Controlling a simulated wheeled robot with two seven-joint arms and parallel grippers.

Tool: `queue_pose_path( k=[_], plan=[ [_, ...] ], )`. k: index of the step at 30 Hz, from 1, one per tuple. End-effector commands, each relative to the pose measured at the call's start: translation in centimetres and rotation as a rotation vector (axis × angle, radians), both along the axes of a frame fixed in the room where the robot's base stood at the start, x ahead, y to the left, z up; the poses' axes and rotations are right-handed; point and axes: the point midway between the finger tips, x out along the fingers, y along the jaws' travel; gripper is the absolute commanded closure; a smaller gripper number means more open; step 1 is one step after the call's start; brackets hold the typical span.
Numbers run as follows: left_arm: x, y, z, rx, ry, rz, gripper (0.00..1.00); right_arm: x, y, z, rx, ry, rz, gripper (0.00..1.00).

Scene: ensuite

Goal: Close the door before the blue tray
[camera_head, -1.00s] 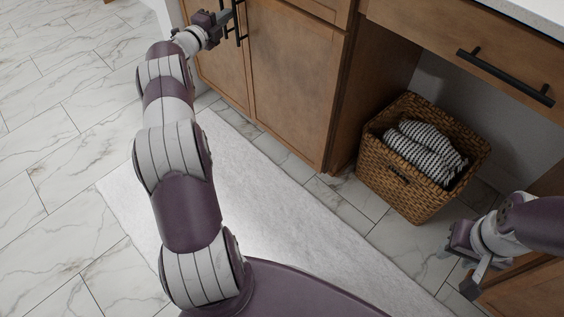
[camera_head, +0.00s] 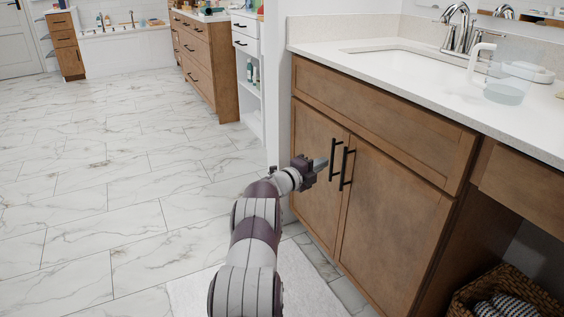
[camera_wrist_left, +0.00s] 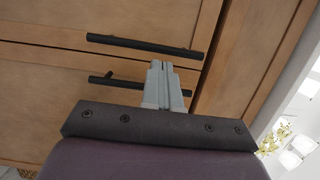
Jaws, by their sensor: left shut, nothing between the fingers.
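The wooden sink cabinet has a left door (camera_head: 315,170) and a right door (camera_head: 388,220), each with a black bar handle. Both doors look flush with the cabinet front. My left gripper (camera_head: 322,164) is shut and empty at the left door's handle (camera_head: 335,160). In the left wrist view, the shut fingers (camera_wrist_left: 163,68) overlap the lower handle (camera_wrist_left: 110,82) and reach toward the upper handle (camera_wrist_left: 140,45). Whether they touch either one is unclear. No blue tray shows. My right gripper is out of view.
The white countertop (camera_head: 400,75) above holds a sink, a faucet and a clear jug (camera_head: 505,85). A wicker basket (camera_head: 505,285) with striped cloth stands at lower right. The marble floor (camera_head: 110,190) to the left is open. A drawer cabinet (camera_head: 205,60) stands farther back.

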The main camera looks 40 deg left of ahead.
Motion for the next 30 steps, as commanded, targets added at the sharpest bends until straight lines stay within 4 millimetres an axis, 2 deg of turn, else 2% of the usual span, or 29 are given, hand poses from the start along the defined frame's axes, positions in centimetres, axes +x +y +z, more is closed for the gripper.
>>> queue_pose_path(
  k=[1,7,12,18,28,30],
  plan=[
    [-0.3,1.1,0.4,0.001,-0.001,0.005,1.0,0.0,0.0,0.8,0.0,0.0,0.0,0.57],
    [-1.4,4.9,0.3,0.0,0.001,0.006,1.0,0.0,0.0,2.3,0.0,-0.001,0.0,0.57],
    [-2.1,7.7,-0.1,0.001,-0.001,0.003,1.0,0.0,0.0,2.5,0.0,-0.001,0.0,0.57],
    [-2.5,9.3,-0.1,0.001,-0.001,0.002,1.0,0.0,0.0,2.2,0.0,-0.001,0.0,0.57],
    [-2.7,9.6,0.0,-0.001,0.0,0.003,1.0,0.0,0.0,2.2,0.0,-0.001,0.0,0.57],
    [-2.7,10.2,-0.1,-0.017,0.007,0.032,1.0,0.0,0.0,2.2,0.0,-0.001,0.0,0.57]
  ],
)
